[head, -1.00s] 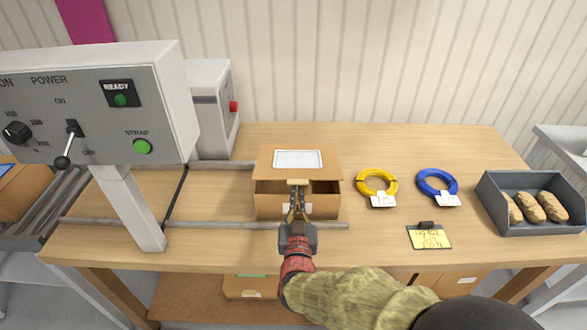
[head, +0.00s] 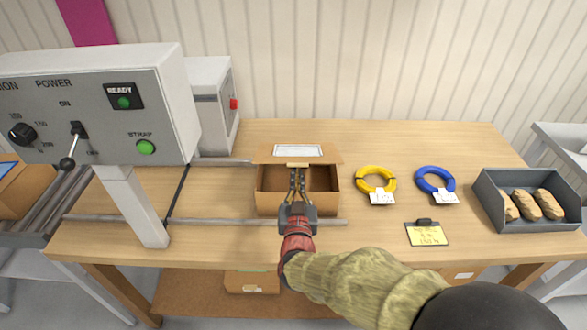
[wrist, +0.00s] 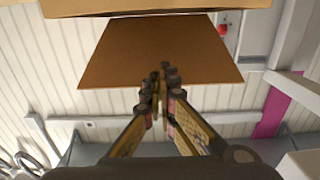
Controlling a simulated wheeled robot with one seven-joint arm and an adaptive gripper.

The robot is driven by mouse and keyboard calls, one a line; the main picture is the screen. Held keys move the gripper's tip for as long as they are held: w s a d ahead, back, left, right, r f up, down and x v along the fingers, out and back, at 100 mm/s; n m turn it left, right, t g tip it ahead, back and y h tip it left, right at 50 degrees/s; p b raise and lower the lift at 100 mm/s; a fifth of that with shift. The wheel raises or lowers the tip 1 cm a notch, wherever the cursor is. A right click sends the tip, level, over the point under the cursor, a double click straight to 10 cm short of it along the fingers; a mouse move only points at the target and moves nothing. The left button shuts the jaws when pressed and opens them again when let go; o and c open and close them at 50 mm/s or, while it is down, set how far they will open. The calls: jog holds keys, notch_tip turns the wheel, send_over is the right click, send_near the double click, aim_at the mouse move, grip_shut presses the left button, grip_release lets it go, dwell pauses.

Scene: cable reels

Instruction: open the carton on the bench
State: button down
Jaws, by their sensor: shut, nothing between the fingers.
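The brown carton (head: 264,205) stands on the bench (head: 400,140), right of the grey control panel. Its lid (head: 265,153), with a white label, is raised and tilted up at the back. The front of the carton is open and part of its inside shows; I see no contents. My gripper (head: 297,172) is shut and empty, with its fingertips at the lid's front edge, over the opening. In the wrist view, the shut fingertips (wrist: 160,72) overlap a brown panel (wrist: 115,55) that looks like the lid; contact is unclear.
A yellow cable coil (head: 362,182) and a blue coil (head: 422,183) lie to the right, with a yellow note (head: 427,235) in front. A grey bin (head: 545,226) of brown items stands farther right. The control panel (head: 110,110) and rails (head: 240,221) are to the left.

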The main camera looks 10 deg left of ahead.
aim_at(297, 163)
jog(key=shift+w+a+r+p, duration=0.25)
jog(key=shift+w+r+p, duration=0.1)
jog(key=shift+w+r, duration=0.75)
jog(key=shift+w+a+r+p, duration=0.3)
jog(key=shift+w+r, duration=0.6)
jog(key=shift+r, duration=0.4)
jog(key=w+a+r+p, duration=0.1)
jog(key=w+r, duration=0.5)
jog(key=w, duration=0.2)
jog(key=shift+a+p, duration=0.35)
jog(key=shift+s, duration=0.1)
jog(key=w+a+r, duration=0.2)
jog(key=w, duration=0.6)
jog(key=shift+w+r+p, duration=0.2)
jog(key=shift+w+p, duration=0.15)
jog(key=shift+w, duration=0.05)
jog(key=shift+w+a, duration=0.1)
